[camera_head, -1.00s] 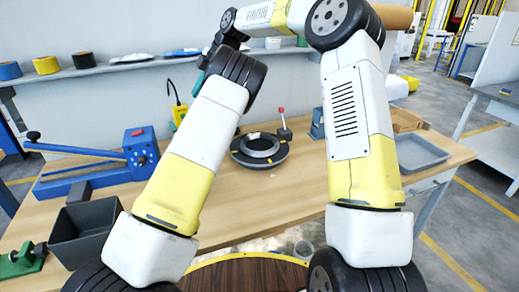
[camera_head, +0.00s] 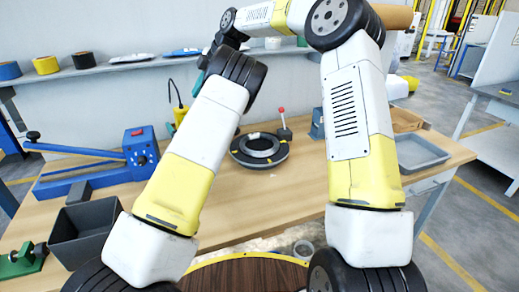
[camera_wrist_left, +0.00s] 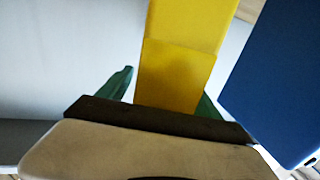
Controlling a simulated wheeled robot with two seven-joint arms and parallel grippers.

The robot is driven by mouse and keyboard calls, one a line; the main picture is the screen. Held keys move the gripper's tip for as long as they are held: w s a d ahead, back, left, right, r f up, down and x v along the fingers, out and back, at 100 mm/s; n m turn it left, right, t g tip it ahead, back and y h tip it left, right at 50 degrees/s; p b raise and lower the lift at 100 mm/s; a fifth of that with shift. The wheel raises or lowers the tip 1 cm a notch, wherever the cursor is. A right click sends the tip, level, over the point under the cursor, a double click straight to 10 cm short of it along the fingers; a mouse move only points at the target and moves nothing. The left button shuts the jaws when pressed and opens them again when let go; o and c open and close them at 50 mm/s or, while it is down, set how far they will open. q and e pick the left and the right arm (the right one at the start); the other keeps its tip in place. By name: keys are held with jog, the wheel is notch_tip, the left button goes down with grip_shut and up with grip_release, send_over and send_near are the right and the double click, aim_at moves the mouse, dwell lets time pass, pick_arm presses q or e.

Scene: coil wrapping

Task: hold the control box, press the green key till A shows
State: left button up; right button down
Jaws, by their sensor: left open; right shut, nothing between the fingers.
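The yellow control box (camera_head: 180,113) hangs on a black cable in front of the grey back wall, partly behind my left arm. My right gripper (camera_head: 199,78) is small in the head view, above and slightly right of the box; it is shut and empty. My left gripper (camera_wrist_left: 163,95) shows in the left wrist view with green fingertips spread on both sides of the yellow box (camera_wrist_left: 183,60). It is open around the box. In the head view my left gripper is hidden behind my arm. No key or display letter can be made out.
The wooden bench (camera_head: 240,205) carries a dark ring fixture (camera_head: 240,155), a blue lever tool (camera_head: 135,150), a black bin (camera_head: 85,228) and a grey tray (camera_head: 420,153). A wall shelf (camera_head: 120,68) holds tape rolls. A blue surface (camera_wrist_left: 275,80) lies close right of the box.

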pick_arm(q)
jog(key=v, duration=1.2)
dwell(0.7)
